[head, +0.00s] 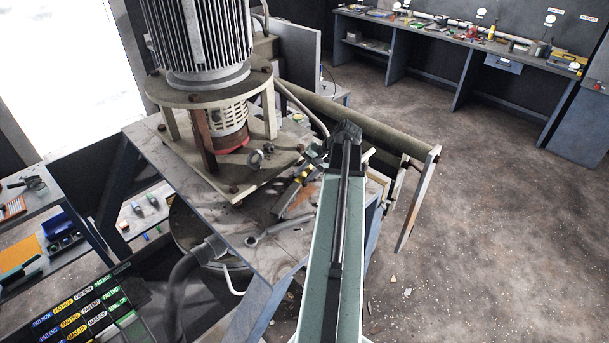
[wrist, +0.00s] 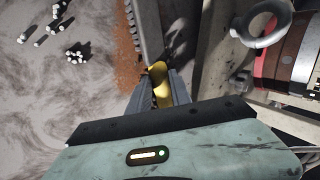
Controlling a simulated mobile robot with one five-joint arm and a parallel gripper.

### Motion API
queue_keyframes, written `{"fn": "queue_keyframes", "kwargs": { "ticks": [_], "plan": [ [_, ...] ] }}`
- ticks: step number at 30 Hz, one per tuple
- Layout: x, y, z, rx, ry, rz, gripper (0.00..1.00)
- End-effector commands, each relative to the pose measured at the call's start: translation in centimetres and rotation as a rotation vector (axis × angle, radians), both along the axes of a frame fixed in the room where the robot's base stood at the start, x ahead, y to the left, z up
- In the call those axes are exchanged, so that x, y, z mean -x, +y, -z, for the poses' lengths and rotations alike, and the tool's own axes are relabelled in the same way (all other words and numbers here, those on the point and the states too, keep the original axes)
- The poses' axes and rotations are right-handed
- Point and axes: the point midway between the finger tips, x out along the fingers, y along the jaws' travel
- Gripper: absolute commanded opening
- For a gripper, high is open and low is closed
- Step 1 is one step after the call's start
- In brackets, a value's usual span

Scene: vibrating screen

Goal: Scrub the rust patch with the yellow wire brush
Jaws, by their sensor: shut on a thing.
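In the wrist view, my gripper (wrist: 162,92) is shut on a yellow piece, which I take for the wire brush (wrist: 157,78). Its yellow body shows between the two dark fingers. Just left of the fingertips is a rough orange-brown rust patch (wrist: 127,65) beside a grey ribbed strip. The brush end is very near the patch's right side; I cannot tell whether they touch.
A large finned motor (head: 205,50) stands on a flanged mount on the steel deck (head: 275,250). In the wrist view, a metal ring (wrist: 262,22) and a red collar (wrist: 272,45) are close on the right. Open floor (head: 480,230) lies to the right.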

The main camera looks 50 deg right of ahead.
Motion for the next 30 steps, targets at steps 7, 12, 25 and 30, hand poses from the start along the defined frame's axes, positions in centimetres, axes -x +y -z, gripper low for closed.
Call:
{"fn": "queue_keyframes", "kwargs": {
  "ticks": [7, 12, 25, 30],
  "plan": [
    [0.0, -0.1, 0.1, 0.0, 0.0, 0.0, 0.0],
    [0.1, -1.3, 0.2, 0.001, 0.0, 0.001, 0.0],
    [0.8, -4.6, 0.4, 0.002, 0.002, 0.001, 0.0],
    [0.9, -5.5, 0.4, 0.004, 0.003, 0.003, 0.0]
  ]
}}
